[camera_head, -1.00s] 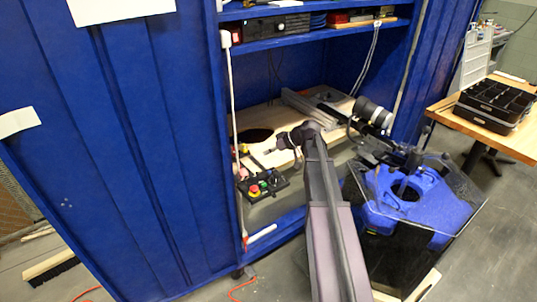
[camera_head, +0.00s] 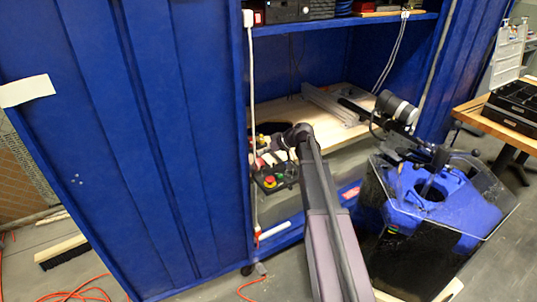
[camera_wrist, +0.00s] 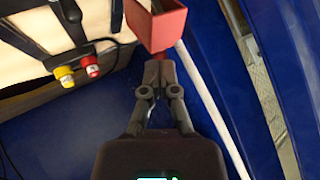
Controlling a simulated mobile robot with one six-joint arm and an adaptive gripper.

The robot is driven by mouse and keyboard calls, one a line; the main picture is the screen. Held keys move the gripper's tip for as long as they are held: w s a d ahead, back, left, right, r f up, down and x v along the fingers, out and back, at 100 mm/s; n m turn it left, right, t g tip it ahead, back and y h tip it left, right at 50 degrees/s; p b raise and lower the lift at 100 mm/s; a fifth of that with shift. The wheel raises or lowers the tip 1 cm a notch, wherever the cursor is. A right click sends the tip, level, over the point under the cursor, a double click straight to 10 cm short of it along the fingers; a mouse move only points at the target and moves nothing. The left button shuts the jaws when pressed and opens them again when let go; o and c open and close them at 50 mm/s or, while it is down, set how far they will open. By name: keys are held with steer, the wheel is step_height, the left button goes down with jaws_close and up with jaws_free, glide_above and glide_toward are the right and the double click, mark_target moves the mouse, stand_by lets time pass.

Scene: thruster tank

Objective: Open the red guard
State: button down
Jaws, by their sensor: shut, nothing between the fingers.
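The red guard (camera_wrist: 157,27) shows in the wrist view as a red, box-like cover at the top centre, with a pale inner face. My gripper (camera_wrist: 158,58) is shut and empty. Its fingertips are just below the guard's lower edge in that picture; I cannot tell whether they touch it. In the head view my gripper (camera_head: 262,162) is at the left end of my arm, beside the white vertical strip at the cabinet opening. There I cannot make out the guard clearly.
A dark control box (camera_head: 274,179) with red and green buttons is close to my gripper. The white strip (camera_head: 252,120) runs down the cabinet's left edge. A wooden shelf (camera_head: 300,118) lies behind. A blue thruster in a clear tank (camera_head: 440,200) stands at right.

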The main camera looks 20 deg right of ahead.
steer(key=shift+w+a+f, duration=0.15)
steer(key=shift+a+f, duration=0.1)
stand_by(0.4)
steer(key=shift+d, duration=0.25)
steer(key=shift+w, duration=0.15)
steer(key=shift+a, duration=0.1)
